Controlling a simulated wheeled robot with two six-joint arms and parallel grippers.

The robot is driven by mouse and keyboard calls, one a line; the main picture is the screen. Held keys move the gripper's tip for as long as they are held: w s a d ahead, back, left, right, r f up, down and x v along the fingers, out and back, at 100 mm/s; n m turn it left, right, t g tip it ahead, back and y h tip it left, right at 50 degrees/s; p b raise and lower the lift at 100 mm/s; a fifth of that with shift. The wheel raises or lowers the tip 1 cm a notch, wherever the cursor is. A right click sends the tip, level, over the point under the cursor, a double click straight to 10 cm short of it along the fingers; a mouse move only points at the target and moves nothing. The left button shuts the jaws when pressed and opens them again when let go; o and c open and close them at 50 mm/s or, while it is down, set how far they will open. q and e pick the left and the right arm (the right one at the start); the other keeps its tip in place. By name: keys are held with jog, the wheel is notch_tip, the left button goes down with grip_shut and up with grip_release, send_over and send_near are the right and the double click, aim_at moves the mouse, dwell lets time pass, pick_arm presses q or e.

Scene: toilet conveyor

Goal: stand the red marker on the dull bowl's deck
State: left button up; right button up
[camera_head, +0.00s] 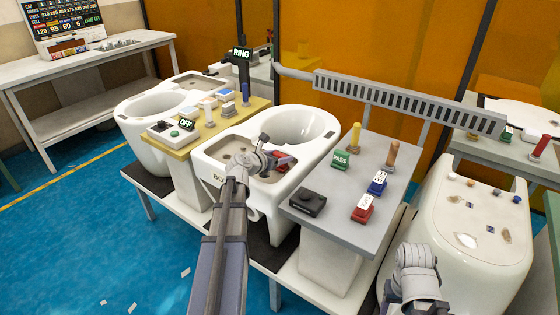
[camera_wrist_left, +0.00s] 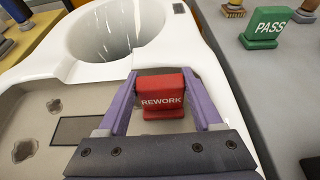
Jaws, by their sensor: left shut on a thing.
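The red marker, lettered REWORK (camera_wrist_left: 163,95), is upright between the purple fingers of my left gripper (camera_wrist_left: 165,108), which is shut on it. In the head view the red marker (camera_head: 284,164) is partly hidden by my left gripper (camera_head: 268,158). Both are over the deck of the middle white bowl (camera_head: 222,152); I cannot tell whether the marker's base touches the deck. The wrist view shows this bowl's deck (camera_wrist_left: 40,108) with holes and a dark rectangle. Part of my right arm shows at lower right, its fingers unclear.
A second white bowl (camera_head: 150,106) stands left, beyond a yellow-topped stand (camera_head: 178,140). A grey table (camera_head: 335,190) to the right holds a green PASS marker (camera_head: 340,160), a blue marker (camera_head: 377,183), another red block (camera_head: 363,208) and a black box (camera_head: 308,202). A white fixture (camera_head: 470,255) stands far right.

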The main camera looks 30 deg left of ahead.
pick_arm(q)
jog(key=shift+r, duration=0.1)
jog(key=shift+f, duration=0.2)
jog(key=o, duration=1.4)
jog(key=shift+r, duration=0.15)
jog(key=shift+s+r, duration=0.2)
jog(key=shift+r, duration=0.05)
jog(key=shift+p+v, duration=2.35)
jog(key=shift+v, duration=3.4)
jog(key=shift+f, duration=0.1)
